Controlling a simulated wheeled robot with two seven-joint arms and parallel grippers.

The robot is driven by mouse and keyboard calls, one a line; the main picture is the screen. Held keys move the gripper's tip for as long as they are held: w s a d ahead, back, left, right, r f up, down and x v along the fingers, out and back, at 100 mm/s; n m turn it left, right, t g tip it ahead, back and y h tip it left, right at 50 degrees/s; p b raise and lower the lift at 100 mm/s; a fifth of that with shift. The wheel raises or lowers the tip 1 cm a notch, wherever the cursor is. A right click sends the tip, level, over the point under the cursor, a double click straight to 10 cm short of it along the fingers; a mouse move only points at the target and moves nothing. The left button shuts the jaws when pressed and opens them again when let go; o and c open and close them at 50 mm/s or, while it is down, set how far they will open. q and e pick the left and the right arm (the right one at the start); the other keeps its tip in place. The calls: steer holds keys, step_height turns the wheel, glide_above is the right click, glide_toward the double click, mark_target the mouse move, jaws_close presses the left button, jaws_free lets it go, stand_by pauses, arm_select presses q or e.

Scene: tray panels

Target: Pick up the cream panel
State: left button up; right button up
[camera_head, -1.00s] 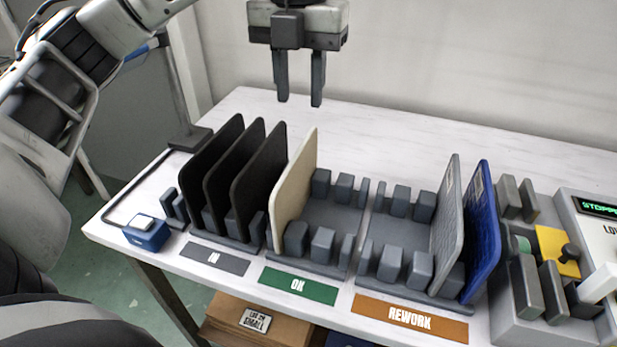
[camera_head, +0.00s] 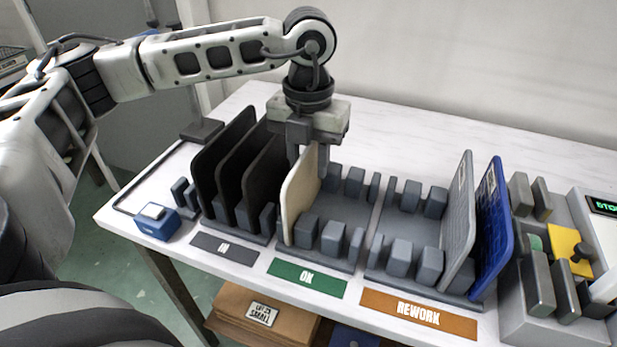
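The cream panel (camera_head: 299,200) stands upright in the leftmost slot of the rack section behind the green OK label (camera_head: 306,278). My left gripper (camera_head: 308,160) is directly above it, pointing down. Its fingers straddle the panel's top edge, one on each side. The far finger is partly hidden, and I cannot tell whether the fingers touch the panel. The panel's base is still seated in the rack. My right gripper is not in view.
Several black panels (camera_head: 222,160) stand close to the left of the cream one. A grey panel (camera_head: 459,220) and a blue panel (camera_head: 491,228) stand in the REWORK section (camera_head: 418,312). A device with a yellow plate (camera_head: 563,244) is at the right. The tabletop behind is clear.

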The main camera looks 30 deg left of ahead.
arm_select(q)
jaws_close()
